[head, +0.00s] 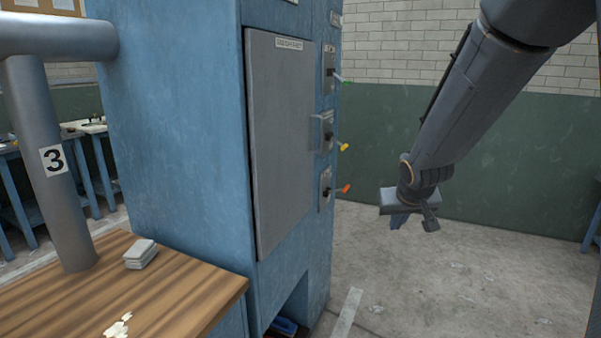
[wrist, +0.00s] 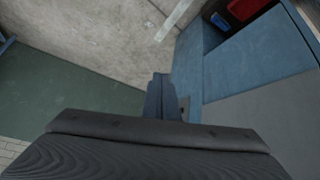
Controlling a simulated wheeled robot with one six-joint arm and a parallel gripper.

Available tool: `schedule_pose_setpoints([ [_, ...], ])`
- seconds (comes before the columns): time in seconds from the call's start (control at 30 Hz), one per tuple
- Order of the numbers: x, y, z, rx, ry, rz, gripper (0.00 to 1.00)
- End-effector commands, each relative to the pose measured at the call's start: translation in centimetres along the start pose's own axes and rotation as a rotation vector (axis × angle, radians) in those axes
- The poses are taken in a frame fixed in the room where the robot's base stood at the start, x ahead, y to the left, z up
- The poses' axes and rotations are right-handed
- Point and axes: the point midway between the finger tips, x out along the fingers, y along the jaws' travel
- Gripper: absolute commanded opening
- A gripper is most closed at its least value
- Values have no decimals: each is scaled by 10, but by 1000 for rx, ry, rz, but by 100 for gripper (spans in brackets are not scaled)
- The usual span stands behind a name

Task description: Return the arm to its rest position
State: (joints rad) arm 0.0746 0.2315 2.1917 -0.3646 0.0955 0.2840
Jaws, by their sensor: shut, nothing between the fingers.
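My gripper (head: 397,222) hangs at the end of my arm, right of the blue cabinet (head: 175,130) in the head view. It is in the air above the concrete floor, apart from the cabinet. Its fingers are shut and empty; they also show in the wrist view (wrist: 161,97), pointing away from the camera. My arm comes down from the upper right of the head view.
The cabinet has a grey door (head: 283,140) and levers with green, yellow (head: 343,147) and orange knobs facing my gripper. A wooden bench (head: 190,290) with a stack of grey pads (head: 140,254) stands at front left. Open floor (head: 450,280) lies below my arm.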

Motion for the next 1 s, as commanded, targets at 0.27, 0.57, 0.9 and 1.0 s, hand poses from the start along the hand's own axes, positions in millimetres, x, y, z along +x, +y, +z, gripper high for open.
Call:
schedule_pose_setpoints([
  [0.27, -69, -29, 173, 4, -399, -24, 0],
  [0.57, -118, -50, 262, 2, -615, -80, 0],
  [0.9, -121, -51, 266, 2, -627, -84, 0],
  [1.0, -121, -51, 266, 2, -626, -84, 0],
])
